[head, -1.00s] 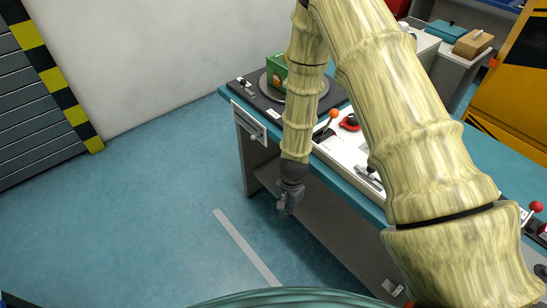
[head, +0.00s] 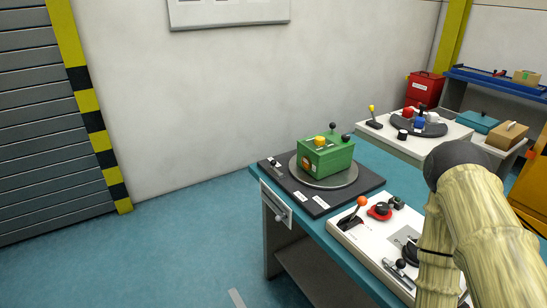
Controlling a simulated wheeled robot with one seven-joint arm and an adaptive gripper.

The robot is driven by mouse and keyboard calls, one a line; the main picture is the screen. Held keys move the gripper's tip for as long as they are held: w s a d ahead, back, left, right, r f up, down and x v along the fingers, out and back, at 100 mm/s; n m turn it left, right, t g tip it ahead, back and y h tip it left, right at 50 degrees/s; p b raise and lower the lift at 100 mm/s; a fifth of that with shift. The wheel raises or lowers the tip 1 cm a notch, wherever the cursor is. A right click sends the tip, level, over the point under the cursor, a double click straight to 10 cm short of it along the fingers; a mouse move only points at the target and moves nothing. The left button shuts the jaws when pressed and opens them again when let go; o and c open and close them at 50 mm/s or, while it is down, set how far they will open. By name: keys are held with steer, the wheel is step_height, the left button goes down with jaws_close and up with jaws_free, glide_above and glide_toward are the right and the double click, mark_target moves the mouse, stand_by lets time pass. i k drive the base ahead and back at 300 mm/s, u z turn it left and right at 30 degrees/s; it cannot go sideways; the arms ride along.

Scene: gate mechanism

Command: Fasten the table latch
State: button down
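A latch (head: 276,206) is mounted on the side face of the teal-topped table (head: 262,174), just below its near left corner. It is a pale plate with a small grey bolt and knob. Whether the bolt is engaged is too small to tell. My arm (head: 490,225) fills the lower right of the head view and runs down out of the frame. My gripper is not in view. The arm is to the right of the latch and does not cover it.
The table carries a green box (head: 326,157) on a turntable and black board (head: 316,203), and a white control panel (head: 365,237) with an orange-knobbed lever (head: 361,202). A second table (head: 455,132) stands behind. Open floor (head: 180,262) lies left of the table.

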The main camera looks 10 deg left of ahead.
mark_target(272, 162)
steer(key=z, duration=0.05)
steer(key=k, duration=0.65)
steer(key=u, duration=0.45)
steer(key=i, duration=1.2)
steer(key=u, duration=0.35)
